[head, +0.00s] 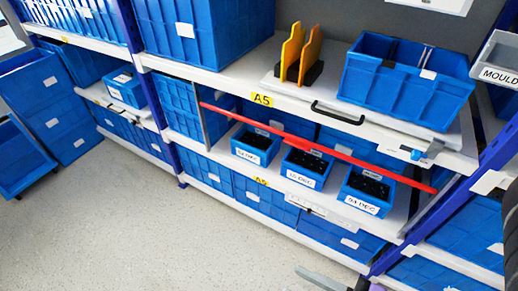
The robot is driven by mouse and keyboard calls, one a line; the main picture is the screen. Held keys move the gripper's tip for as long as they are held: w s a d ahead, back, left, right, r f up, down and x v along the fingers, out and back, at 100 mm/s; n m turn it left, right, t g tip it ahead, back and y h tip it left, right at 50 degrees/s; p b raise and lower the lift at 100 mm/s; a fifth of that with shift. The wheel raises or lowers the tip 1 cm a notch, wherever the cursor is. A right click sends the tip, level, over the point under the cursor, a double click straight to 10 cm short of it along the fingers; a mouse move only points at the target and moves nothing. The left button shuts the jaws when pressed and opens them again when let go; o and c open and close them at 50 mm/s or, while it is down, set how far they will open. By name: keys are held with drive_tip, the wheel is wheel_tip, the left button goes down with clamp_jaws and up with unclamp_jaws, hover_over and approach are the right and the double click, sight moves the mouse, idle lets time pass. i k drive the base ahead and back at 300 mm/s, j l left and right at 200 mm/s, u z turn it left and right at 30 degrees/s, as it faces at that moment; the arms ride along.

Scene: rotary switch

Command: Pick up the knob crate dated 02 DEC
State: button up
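Three small blue crates with dark contents stand in a row on the middle shelf of the rack: a left one (264,135), a middle one (317,162) and a right one (377,183). Each has a white date label on its front. The labels end in DEC, but the day digits are too small to read surely, so I cannot tell which is 02 DEC. A red bar (270,130) runs slantwise across the shelf opening, by the crates' upper parts. My gripper is not recognisable in view.
Above, a pull-out white board (285,90) with a black handle carries yellow-orange dividers (292,52) and a divided blue bin (405,80). Larger blue bins (265,200) fill the shelf below. Blue posts (440,220) flank the bay.

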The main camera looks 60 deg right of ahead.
sight(258, 147)
drive_tip(key=i+z, duration=0.1)
drive_tip(key=z, duration=0.35)
drive_tip(key=j+z, duration=0.15)
drive_tip(key=z, duration=0.3)
drive_tip(key=i+j+z, duration=0.1)
drive_tip(key=z, duration=0.35)
drive_tip(key=i+j+z, duration=0.15)
drive_tip(key=j+z, duration=0.3)
drive_tip(key=j, duration=0.6)
drive_tip(key=j+z, duration=0.45)
drive_tip(key=j, duration=1.5)
drive_tip(key=k, duration=0.05)
